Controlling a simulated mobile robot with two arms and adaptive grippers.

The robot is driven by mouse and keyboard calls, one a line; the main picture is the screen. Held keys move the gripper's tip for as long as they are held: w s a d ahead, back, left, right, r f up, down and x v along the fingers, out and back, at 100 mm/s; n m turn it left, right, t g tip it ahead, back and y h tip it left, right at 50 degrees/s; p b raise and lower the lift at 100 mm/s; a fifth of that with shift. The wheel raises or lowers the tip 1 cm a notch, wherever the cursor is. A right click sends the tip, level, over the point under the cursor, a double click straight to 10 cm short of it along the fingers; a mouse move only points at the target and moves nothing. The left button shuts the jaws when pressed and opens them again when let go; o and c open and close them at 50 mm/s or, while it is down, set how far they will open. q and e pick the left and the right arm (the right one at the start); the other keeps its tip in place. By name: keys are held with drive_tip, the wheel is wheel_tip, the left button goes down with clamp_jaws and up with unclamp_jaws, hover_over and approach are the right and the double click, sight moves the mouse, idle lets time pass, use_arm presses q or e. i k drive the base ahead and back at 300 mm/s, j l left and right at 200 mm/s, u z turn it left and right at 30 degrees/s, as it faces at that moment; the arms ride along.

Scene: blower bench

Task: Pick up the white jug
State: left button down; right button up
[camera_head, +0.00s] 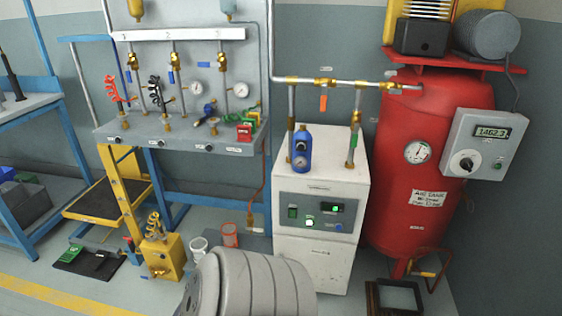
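A small white jug-like container (198,247) stands low on the floor, left of the white cabinet and close beside a red-orange container (230,236). It is small in the picture, and I cannot make out its handle clearly. Its lower part is close to a large grey ribbed shape in the foreground. Neither of my grippers shows in the head view, so I cannot see whether they are open or shut.
A yellow box-shaped device (163,258) stands left of the containers. The white cabinet (319,255) and red air tank (413,200) are to the right. A grey bench panel (180,133) rises behind. The grey ribbed shape fills the bottom centre. Open floor lies at lower left.

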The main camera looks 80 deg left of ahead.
sight(198, 247)
drive_tip(key=u, duration=3.2)
